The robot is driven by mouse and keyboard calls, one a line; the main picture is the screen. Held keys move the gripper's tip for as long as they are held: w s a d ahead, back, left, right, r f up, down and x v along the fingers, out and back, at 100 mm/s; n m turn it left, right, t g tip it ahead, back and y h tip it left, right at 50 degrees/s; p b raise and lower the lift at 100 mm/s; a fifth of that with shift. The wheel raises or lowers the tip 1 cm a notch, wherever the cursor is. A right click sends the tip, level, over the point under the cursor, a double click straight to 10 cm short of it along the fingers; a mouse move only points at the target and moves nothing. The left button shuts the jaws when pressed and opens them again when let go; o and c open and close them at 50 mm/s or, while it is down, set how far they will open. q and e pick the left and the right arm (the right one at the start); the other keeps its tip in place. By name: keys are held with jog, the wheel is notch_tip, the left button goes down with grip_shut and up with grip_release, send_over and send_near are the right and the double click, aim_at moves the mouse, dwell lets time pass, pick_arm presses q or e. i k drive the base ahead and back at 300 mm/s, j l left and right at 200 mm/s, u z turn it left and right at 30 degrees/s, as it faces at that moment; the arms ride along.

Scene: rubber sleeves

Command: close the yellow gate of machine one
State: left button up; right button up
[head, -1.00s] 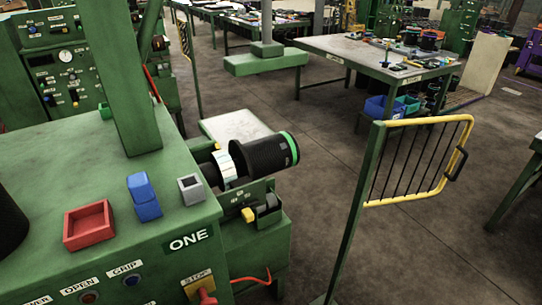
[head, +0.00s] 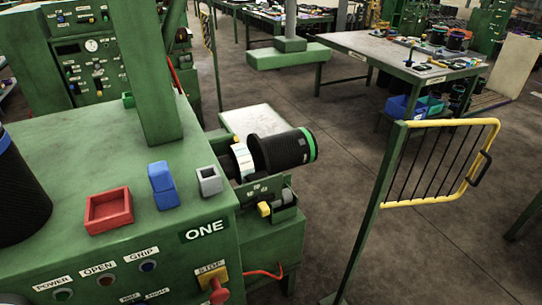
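The yellow gate (head: 442,123) with dark bars hangs from a green post (head: 377,205) at the right of the head view. It stands swung out to the right, away from the machine, with a black handle (head: 479,168) at its far end. Neither of my grippers shows in the head view.
A red tray (head: 109,210), a blue block (head: 163,186) and a grey block (head: 209,181) sit on the machine top. A red and yellow stop control (head: 216,285) juts from its front. A workbench (head: 400,57) stands behind the gate. Open floor lies between machine and gate.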

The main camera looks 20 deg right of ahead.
aim_at(428, 124)
jog(key=z, duration=1.65)
